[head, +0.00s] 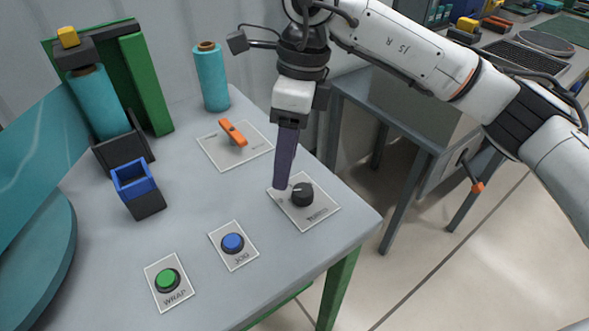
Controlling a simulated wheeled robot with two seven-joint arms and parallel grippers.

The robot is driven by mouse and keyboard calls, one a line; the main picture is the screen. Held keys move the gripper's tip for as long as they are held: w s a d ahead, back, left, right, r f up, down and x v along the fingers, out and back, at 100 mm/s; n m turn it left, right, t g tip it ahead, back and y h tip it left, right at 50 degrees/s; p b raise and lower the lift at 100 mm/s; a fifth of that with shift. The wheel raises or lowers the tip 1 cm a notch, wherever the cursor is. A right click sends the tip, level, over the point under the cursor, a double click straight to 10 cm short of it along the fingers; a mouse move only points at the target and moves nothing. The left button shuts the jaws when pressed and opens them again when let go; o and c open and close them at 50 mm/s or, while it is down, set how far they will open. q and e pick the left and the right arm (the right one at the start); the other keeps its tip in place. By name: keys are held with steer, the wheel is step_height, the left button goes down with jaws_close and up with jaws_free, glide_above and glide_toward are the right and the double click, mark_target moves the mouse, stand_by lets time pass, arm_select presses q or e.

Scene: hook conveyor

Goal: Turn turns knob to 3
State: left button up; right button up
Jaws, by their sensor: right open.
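The turns knob (302,194) is a dark round knob on a light plate (318,217) near the table's right edge. A pale mark shows on its left side, but the numbers around it are too small to read. My right gripper (283,186) points down just left of the knob, close to it in the picture. Its dark fingers overlap in this view, and nothing shows held between them. I cannot tell whether a finger touches the knob or plate. My left gripper is not in view.
An orange lever (233,133) sits on a plate behind the knob. A blue JOG button (233,243) and a green WRAP button (167,280) are in front. A teal roll (210,78) stands at the back. A blue holder (135,180) and a teal turntable (40,250) are left.

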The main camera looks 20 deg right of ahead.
mark_target(300, 189)
steer(key=d+f, duration=0.1)
steer(key=f, duration=0.2)
steer(key=d+f+h, duration=0.1)
steer(key=f, duration=0.2)
steer(key=w+d+f+h+p, duration=0.1)
steer(key=f, duration=0.2)
steer(key=shift+f+t, duration=0.1)
steer(key=shift+t, duration=0.2)
steer(key=c, duration=1.1)
